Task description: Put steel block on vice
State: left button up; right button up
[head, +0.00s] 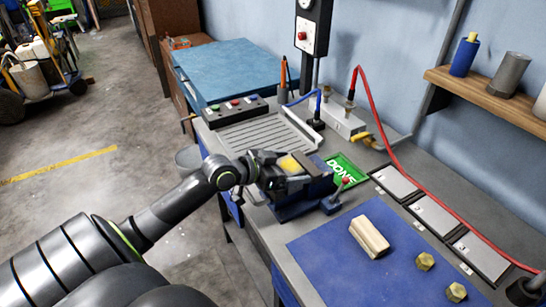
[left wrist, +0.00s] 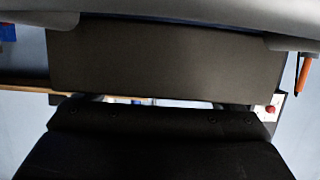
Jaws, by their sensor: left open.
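The blue vice (head: 295,204) stands at the front edge of the workbench, with a red-knobbed handle at its right. My left gripper (head: 284,168) is at the top of the vice, reaching in from the left, and is open. A yellow patch (head: 290,164) shows between its dark parts. In the left wrist view a dark grey block-like face (left wrist: 150,60) fills the space in front of the gripper; it may be the steel block, but I cannot tell whether it rests on the vice. No separate steel block is clear in the head view. My right gripper is not visible.
A blue mat (head: 327,263) holds a beige block (head: 369,237) and two brass nuts (head: 425,261). Grey labelled plates (head: 433,215) and a red hose (head: 381,125) lie to the right. A green sign (head: 342,168) is behind the vice; a grooved tray (head: 258,138) lies further back.

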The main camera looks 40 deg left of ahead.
pick_arm(q)
jog(key=shift+s+a+r, duration=0.1)
jog(key=shift+s+a, duration=0.15)
jog(key=shift+s, duration=0.15)
jog(key=p+v, duration=0.2)
jog(key=v, duration=0.8)
jog(key=shift+s+a+r+p, duration=0.1)
jog(key=shift+s+r+p, duration=0.15)
jog(key=shift+s+p, duration=0.1)
jog(key=shift+s, duration=0.1)
